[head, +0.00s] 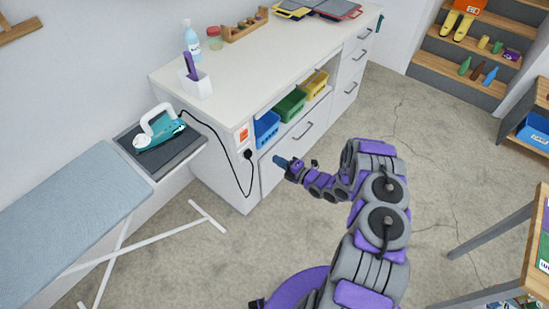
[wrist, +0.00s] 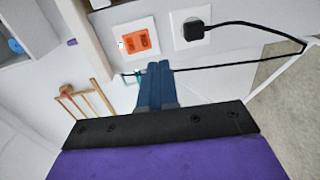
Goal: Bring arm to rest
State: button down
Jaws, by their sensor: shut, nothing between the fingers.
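My purple and grey arm reaches up from the bottom of the head view and bends left toward the white cabinet. My gripper (head: 279,160) is in front of the cabinet's side and drawer, below the open shelf. In the wrist view my gripper (wrist: 160,68) shows as two blue fingers pressed together, with nothing between them. Its tips point toward the cabinet wall with an orange switch (wrist: 138,40) and a black plug (wrist: 194,29). I cannot tell the exact gap to the wall.
The white cabinet (head: 240,85) has blue, green and yellow bins on its shelf. A black cord (head: 222,150) runs from the plug to the iron (head: 159,128) on the ironing board (head: 75,220). A wooden table (head: 537,262) stands at right. The concrete floor between is clear.

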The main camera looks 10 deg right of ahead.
jog(key=w+d+r+m+g+h, duration=0.3)
jog(key=w+d+r+m+h, duration=0.2)
jog(key=d+r+h, duration=0.35)
jog(key=s+d+r+m+g+h, duration=0.2)
jog(key=s+r+m, duration=0.25)
jog(key=r, duration=0.35)
jog(key=s+d+r+m+g+h, duration=0.2)
jog(key=s+r+m, duration=0.25)
jog(key=r, duration=0.35)
jog(key=s+a+r+m+g, duration=0.3)
jog(key=s+a, duration=0.3)
jog(key=s, duration=0.8)
jog(key=s+a+r+m+g+y, duration=0.1)
jog(key=s+a+r+m, duration=0.3)
jog(key=s, duration=1)
jog(key=s+a+r+m+g+y, duration=0.1)
jog(key=s+a+r+m+g, duration=0.3)
jog(key=s+a, duration=0.5)
jog(key=s+r, duration=0.1)
jog(key=s, duration=0.4)
jog(key=shift+s+r+g, duration=0.15)
jog(key=shift+r+g, duration=0.15)
jog(key=c, duration=1.8)
grip_release()
jog(key=shift+y, duration=0.25)
